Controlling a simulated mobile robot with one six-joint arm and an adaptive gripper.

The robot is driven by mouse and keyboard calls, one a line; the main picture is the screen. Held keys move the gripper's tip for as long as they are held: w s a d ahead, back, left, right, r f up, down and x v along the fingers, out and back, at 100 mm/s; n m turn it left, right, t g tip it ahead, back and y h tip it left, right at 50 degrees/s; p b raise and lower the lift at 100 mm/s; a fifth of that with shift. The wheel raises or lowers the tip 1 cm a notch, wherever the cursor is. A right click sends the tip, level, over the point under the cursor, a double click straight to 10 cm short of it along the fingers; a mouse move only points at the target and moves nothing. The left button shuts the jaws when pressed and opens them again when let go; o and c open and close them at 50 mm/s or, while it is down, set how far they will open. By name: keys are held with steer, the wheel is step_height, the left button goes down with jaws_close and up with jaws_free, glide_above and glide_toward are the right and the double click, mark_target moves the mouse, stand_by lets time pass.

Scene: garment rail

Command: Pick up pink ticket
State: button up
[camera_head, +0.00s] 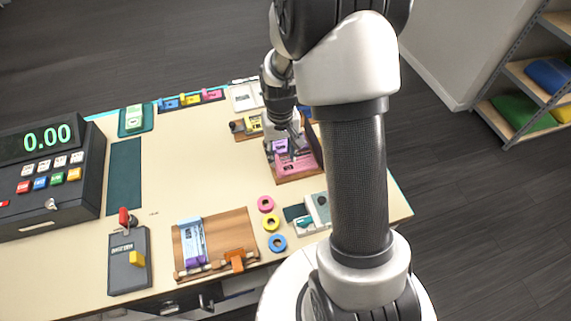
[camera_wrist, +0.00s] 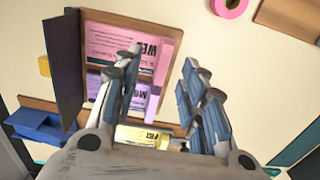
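The pink ticket (camera_head: 295,163) lies in a wooden tray (camera_head: 300,180) with a dark upright side, right of the table's middle. In the wrist view the pink ticket (camera_wrist: 112,42) is at the top, printed with dark text. A purple ticket (camera_wrist: 140,95) lies below it, also seen in the head view (camera_head: 280,146). My gripper (camera_wrist: 163,60) is open and empty, its fingers apart. The left fingers overlap the tickets' right part in the picture; the right fingers are over bare table. I cannot tell the height above the tickets.
A yellow ticket (camera_wrist: 140,134) sits near my gripper's palm. The dark side panel (camera_wrist: 62,70) stands left of the tickets in the wrist view. Pink, yellow (camera_head: 271,222) and blue rings lie in front of the tray. Table left of the tray is clear.

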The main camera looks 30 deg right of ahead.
mark_target(279, 164)
steer(key=f, duration=0.1)
steer(key=f+b, duration=0.1)
steer(key=f, duration=0.3)
steer(key=shift+w+a, duration=0.25)
steer(key=shift+a, duration=0.1)
steer(key=shift+c, duration=0.5)
steer(key=c, duration=0.7)
